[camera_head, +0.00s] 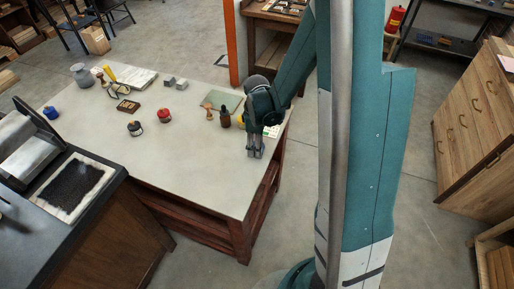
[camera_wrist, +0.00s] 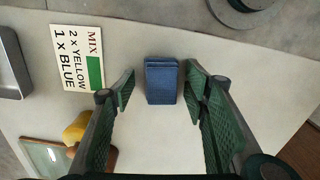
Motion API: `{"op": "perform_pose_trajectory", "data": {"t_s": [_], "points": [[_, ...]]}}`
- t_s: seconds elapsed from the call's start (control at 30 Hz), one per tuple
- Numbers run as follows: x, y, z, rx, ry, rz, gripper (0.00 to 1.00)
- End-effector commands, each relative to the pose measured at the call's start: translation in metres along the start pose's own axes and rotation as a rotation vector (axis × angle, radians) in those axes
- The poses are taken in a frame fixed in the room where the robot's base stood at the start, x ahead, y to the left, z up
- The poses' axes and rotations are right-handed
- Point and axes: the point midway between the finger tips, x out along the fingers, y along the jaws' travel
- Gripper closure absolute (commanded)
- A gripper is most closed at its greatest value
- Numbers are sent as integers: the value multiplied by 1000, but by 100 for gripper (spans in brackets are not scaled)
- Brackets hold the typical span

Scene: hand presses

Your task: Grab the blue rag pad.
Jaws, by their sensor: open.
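The blue rag pad (camera_wrist: 161,84) is a small, dark blue folded block lying on the pale tabletop in the wrist view. It sits between the two green-lined fingers of my gripper (camera_wrist: 160,79), with a gap showing on both sides. The fingers are apart and hold nothing. In the head view my gripper (camera_head: 254,152) points down over the right part of the table. I cannot make out the pad there; the gripper seems to hide it.
A sign (camera_wrist: 80,58) reading "MIX 2 x YELLOW 1 x BLUE" lies left of the pad. A yellow item (camera_wrist: 77,129) is at lower left. A brown bottle (camera_head: 225,118) and a red pot (camera_head: 164,116) stand left of my gripper. The table front (camera_head: 215,180) is clear.

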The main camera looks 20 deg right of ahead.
Motion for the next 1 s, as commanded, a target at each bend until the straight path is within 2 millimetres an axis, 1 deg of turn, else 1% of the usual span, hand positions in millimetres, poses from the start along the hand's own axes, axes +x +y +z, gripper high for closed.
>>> {"op": "perform_pose_trajectory", "data": {"t_s": [0.47, 0.6, 0.7, 1.0], "points": [[0, 0, 0, 0, 0, 0, 55], [0, 0, 0, 0, 0, 0, 73], [0, 0, 0, 0, 0, 0, 84], [-1, 0, 0, 0, 0, 0, 84]]}}
